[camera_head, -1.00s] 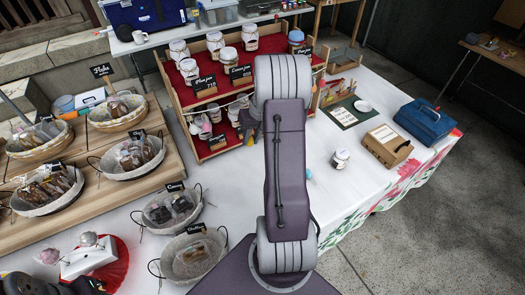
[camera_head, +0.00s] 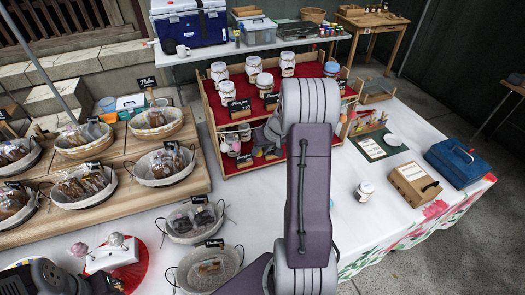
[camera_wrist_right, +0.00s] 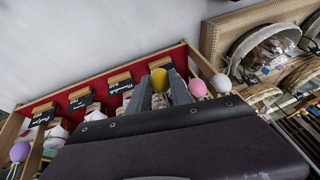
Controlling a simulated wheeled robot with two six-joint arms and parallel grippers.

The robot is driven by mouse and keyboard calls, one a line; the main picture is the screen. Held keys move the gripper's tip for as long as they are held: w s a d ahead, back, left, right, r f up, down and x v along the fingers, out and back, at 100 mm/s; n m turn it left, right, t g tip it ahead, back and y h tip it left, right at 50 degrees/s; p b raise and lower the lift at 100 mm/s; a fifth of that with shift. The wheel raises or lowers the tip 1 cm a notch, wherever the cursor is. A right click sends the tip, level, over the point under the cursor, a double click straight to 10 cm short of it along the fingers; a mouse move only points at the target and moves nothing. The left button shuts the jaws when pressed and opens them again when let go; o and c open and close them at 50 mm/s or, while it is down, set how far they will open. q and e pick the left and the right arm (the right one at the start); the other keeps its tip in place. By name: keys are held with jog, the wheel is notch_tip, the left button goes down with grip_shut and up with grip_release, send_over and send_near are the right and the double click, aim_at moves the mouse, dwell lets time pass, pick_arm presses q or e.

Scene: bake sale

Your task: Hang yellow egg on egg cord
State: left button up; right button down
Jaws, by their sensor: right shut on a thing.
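In the right wrist view the yellow egg (camera_wrist_right: 159,80) sits between the two grey fingers of my right gripper (camera_wrist_right: 160,92), which is shut on it. A pink egg (camera_wrist_right: 197,88) and a white egg (camera_wrist_right: 221,83) show to its right, and a purple egg (camera_wrist_right: 19,151) at the lower left. I cannot make out the egg cord itself. In the head view my right gripper (camera_head: 266,140) is in front of the wooden jar shelf, mostly behind its own arm. My left gripper (camera_head: 88,284) shows as a dark shape at the lower left; its jaws are unclear.
The red-lined shelf (camera_head: 203,106) holds jars and black price signs. Several baskets of baked goods stand left, on a wooden stand (camera_head: 190,186) and the white table.

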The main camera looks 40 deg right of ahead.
jog(key=shift+w+d+p, duration=0.25)
jog(key=shift+w+p, duration=0.15)
jog(key=shift+w, duration=0.25)
jog(key=w, duration=0.1)
jog(key=w+d+p, duration=0.1)
jog(key=w, duration=0.1)
jog(key=w+f+p, duration=0.1)
jog(key=shift+w+d+f, duration=0.1)
jog(key=shift+w+d, duration=0.1)
jog(key=shift+w, duration=0.15)
jog(key=c, duration=1.1)
grip_release()
